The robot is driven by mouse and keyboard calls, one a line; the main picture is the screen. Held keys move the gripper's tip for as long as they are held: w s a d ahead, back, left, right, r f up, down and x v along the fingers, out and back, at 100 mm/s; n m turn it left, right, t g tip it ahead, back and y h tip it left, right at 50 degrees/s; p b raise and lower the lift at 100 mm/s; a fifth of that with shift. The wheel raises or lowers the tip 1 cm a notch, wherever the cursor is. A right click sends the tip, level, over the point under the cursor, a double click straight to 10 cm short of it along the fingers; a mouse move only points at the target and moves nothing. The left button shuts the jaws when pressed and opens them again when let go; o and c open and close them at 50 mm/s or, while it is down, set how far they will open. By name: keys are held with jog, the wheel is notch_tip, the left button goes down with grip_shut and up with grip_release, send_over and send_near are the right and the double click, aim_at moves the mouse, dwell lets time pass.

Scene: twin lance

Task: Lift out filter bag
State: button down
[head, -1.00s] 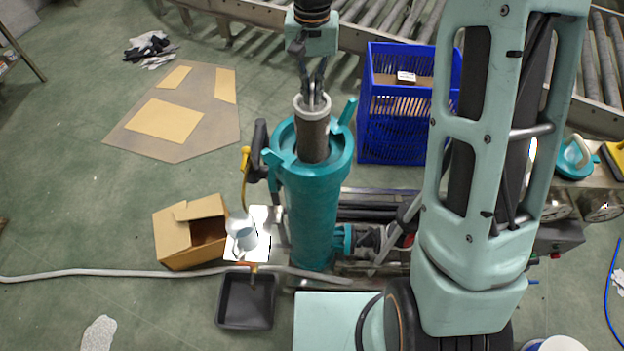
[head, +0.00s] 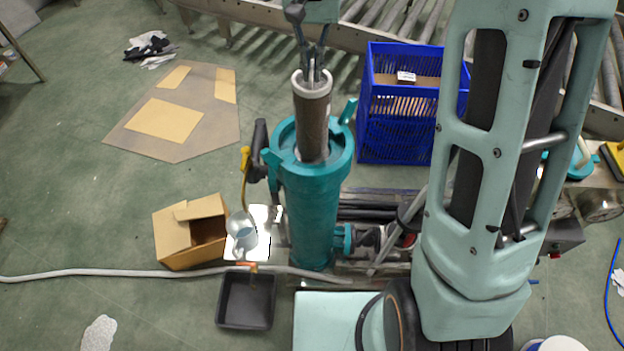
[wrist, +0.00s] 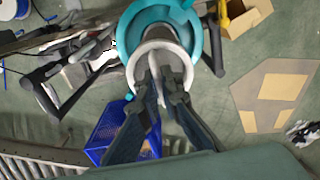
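The filter bag (head: 313,125) is a brown-grey tube with a pale ring at its top. It stands upright, partly out of the open teal housing (head: 308,205), with its lower part hidden inside. My gripper (head: 312,75) is above it, its fingers closed at the ring's handle. In the wrist view my gripper (wrist: 158,92) has its fingertips together on the bar across the pale ring (wrist: 160,52), with the teal rim around it.
A blue crate (head: 400,125) stands right of the housing. A cardboard box (head: 190,235) and a black tray (head: 246,300) are at the lower left. A roller conveyor (head: 390,18) runs along the back. The left floor is mostly clear, with a flat cardboard sheet (head: 215,125).

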jog(key=shift+r, duration=2.45)
